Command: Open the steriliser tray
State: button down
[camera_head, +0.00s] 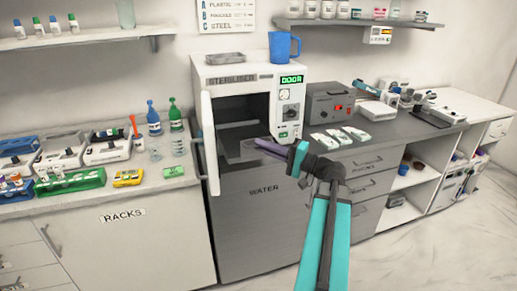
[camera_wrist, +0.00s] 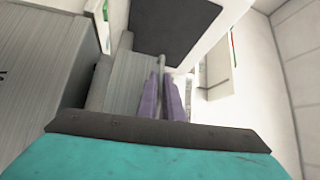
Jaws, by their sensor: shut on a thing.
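The white steriliser (camera_head: 255,72) stands on the grey counter, with its door (camera_head: 209,150) swung open to the left and its chamber dark inside. The grey steriliser tray (camera_head: 233,151) lies low in the chamber's mouth. My gripper (camera_head: 262,143) is at the tray's front, just before the opening. In the wrist view, the purple fingers of my gripper (camera_wrist: 164,78) are close together at the edge of a grey ribbed surface, which looks like the tray (camera_wrist: 128,85).
A blue mug (camera_head: 283,47) and a grey dish (camera_head: 224,57) stand on the steriliser. A dark grey device (camera_head: 328,103) and white packets (camera_head: 340,136) are to its right. Bottles (camera_head: 153,120) stand left of the door. Open floor lies in front at right.

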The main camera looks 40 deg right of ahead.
jog(key=shift+d, duration=0.35)
jog(key=c, duration=1.9)
grip_release()
jog(key=shift+s+d+f, duration=0.1)
jog(key=shift+s+d, duration=0.05)
jog(key=shift+s, duration=0.05)
jog(key=shift+w+a, duration=0.15)
jog(key=shift+a, duration=0.15)
jog(key=b+v, duration=0.3)
jog(key=v, duration=1.1)
